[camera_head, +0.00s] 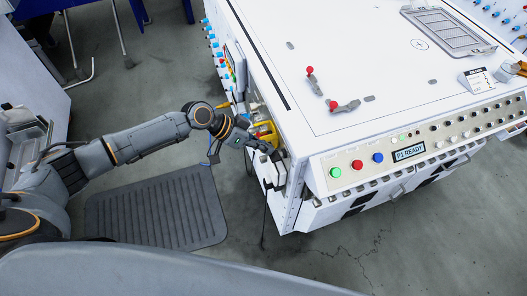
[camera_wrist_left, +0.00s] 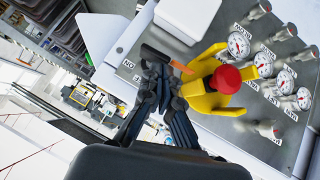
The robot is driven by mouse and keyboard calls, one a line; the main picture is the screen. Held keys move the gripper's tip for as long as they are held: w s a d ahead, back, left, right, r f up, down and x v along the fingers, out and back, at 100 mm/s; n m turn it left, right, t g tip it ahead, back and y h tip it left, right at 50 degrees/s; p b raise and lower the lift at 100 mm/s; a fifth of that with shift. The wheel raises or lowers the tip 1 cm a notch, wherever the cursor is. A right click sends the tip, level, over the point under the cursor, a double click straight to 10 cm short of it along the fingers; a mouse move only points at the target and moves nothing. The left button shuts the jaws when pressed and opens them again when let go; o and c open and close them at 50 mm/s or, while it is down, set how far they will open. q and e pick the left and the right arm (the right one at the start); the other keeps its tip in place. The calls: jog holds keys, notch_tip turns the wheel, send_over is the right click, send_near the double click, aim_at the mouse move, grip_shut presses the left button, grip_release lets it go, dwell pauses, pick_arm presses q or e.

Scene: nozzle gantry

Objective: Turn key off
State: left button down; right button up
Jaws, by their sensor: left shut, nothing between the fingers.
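My left gripper (camera_head: 270,150) reaches from the left to the side panel near the white cabinet's front corner. Small labels, one reading "NO" or "ON", sit beside the fingertips. An orange-brown piece (camera_wrist_left: 180,67) shows just right of them. I cannot make out the key clearly; the fingers may hide it. Whether the fingers touch the dark part is unclear. My right gripper is not in view.
A red button in a yellow guard (camera_wrist_left: 213,92) stands close right of the fingers. Several gauges (camera_wrist_left: 239,43) and knobs are farther right on the panel. The white cabinet (camera_head: 370,50) has a button row and a "P1 READY" display (camera_head: 410,151). A dark floor mat (camera_head: 160,208) lies below my arm.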

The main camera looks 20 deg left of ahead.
pick_arm(q)
jog(key=shift+w+a+f+n+g+h+b, duration=0.2)
jog(key=shift+f+n+g+h+b, duration=0.35)
jog(key=shift+b, duration=1.2)
jog(key=shift+w+a+f+n+g+h+b, duration=0.15)
jog(key=shift+n+g+h+b, duration=0.35)
jog(key=shift+b, duration=1.25)
jog(key=shift+w, duration=0.1)
